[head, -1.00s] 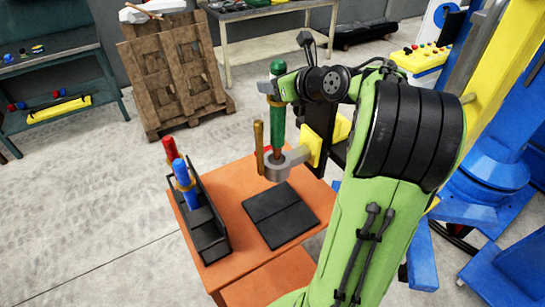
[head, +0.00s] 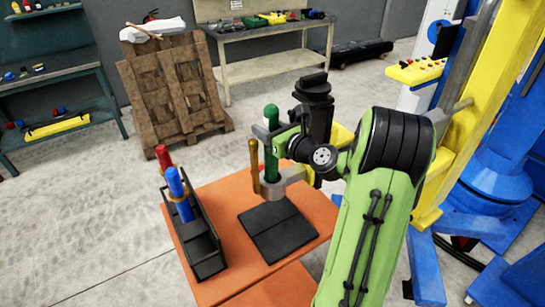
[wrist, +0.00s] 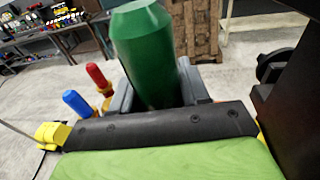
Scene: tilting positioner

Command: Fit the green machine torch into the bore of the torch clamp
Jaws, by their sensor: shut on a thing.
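The green machine torch (head: 271,150) stands upright in my gripper (head: 266,134), which is shut on its upper body. In the wrist view the torch (wrist: 147,55) fills the space between the grey fingers of my gripper (wrist: 157,92). The grey torch clamp (head: 273,190) is straight below, at the far edge of the orange table. The torch's lower end meets the clamp's ring and looks to be in its bore; how deep it sits is hidden. A brass-coloured rod (head: 254,165) stands upright beside the torch on the left.
A black rack (head: 207,245) on the orange table (head: 185,212) holds a red torch (head: 163,158) and a blue torch (head: 176,183). A black pad (head: 277,232) lies in front of the clamp. The yellow-and-blue machine (head: 480,150) stands close on the right.

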